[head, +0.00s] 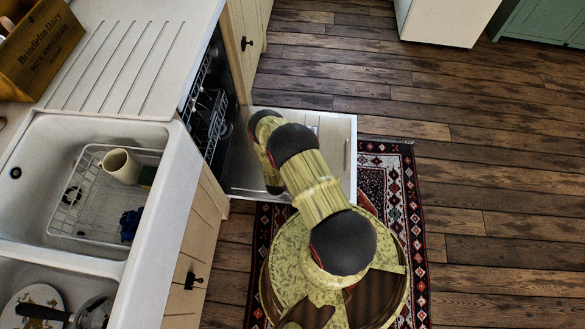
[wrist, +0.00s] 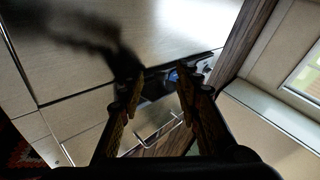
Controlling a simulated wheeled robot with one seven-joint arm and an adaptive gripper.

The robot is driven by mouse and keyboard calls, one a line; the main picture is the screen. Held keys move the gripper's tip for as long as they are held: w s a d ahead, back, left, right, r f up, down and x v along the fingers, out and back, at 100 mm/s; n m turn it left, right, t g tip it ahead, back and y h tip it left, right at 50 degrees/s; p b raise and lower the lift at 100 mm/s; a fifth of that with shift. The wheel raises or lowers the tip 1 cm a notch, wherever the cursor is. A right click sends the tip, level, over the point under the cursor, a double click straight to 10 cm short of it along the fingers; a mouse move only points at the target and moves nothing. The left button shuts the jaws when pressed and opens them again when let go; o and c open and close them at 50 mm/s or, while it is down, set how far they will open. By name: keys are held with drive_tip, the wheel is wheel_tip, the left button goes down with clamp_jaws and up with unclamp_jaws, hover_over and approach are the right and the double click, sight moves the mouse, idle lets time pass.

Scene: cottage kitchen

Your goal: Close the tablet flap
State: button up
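The dishwasher door (head: 335,155) is lowered flat, with its pale metal inner face up. A small dispenser (head: 314,128) shows beside my arm, mostly covered by it. My arm reaches over the door and hides my gripper in the head view. In the wrist view, my gripper (wrist: 160,80) has its two fingers apart over the metal surface (wrist: 100,45). A dark recess with a small blue patch (wrist: 174,75) shows between and just beyond the fingertips. The tablet flap is not clearly distinguishable there; I cannot tell its position or whether the fingers touch it.
The dishwasher rack (head: 212,115) is inside the opening on the left. A white sink (head: 75,180) with a drying rack and mug (head: 121,166) stands at left. A patterned rug (head: 395,190) lies under my base. The wooden floor (head: 490,170) at right is clear.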

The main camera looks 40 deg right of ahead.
drive_tip(key=shift+x, duration=0.75)
drive_tip(key=c, duration=0.3)
clamp_jaws()
